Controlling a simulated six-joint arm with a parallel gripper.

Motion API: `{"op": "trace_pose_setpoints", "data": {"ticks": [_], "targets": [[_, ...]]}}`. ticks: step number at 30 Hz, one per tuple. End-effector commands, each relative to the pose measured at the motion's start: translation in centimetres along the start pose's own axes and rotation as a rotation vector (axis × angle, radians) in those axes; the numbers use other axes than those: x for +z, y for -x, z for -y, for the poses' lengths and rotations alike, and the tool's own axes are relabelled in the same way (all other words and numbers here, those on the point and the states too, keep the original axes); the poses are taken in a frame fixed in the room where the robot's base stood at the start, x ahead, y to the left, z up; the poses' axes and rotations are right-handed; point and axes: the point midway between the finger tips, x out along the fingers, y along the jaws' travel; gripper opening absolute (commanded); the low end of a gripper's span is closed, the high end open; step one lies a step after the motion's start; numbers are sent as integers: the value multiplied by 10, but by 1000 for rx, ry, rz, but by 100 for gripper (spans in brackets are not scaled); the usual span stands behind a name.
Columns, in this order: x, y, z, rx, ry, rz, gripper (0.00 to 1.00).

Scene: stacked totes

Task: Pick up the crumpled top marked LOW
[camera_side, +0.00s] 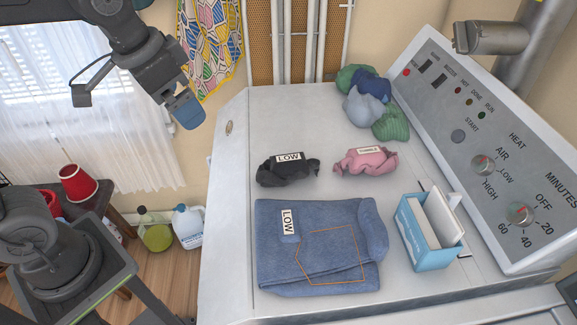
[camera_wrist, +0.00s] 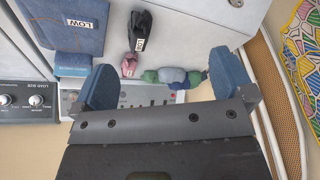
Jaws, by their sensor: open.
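A crumpled black top (camera_side: 268,174) with a white LOW label lies on the white machine top, left of a crumpled pink piece (camera_side: 378,162) whose label is too small to read surely. In the wrist view the black top (camera_wrist: 143,22) is at the top centre, with the pink piece (camera_wrist: 128,66) just below it. Folded blue jeans (camera_side: 275,262) in front also carry a LOW label; they show in the wrist view (camera_wrist: 60,30) too. My gripper (camera_side: 188,110) is open and empty, up and left of the black top, well apart from it. Its blue fingers (camera_wrist: 160,62) are spread wide.
A blue box (camera_side: 420,240) with white sheets stands right of the jeans. Green, navy and grey bundles (camera_side: 365,108) lie at the back. A sloped control panel (camera_side: 450,110) bounds the right side. The machine top (camera_side: 235,220) is bare along its left edge.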

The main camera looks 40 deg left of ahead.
Motion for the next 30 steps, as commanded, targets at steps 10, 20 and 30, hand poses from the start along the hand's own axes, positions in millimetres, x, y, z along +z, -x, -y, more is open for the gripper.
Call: {"op": "trace_pose_setpoints", "data": {"ticks": [10,20,30], "targets": [[-104,-61,-35,79,-310,215,100],[-140,-112,-62,122,-464,314,100],[-124,-162,-66,125,-470,322,100]]}}
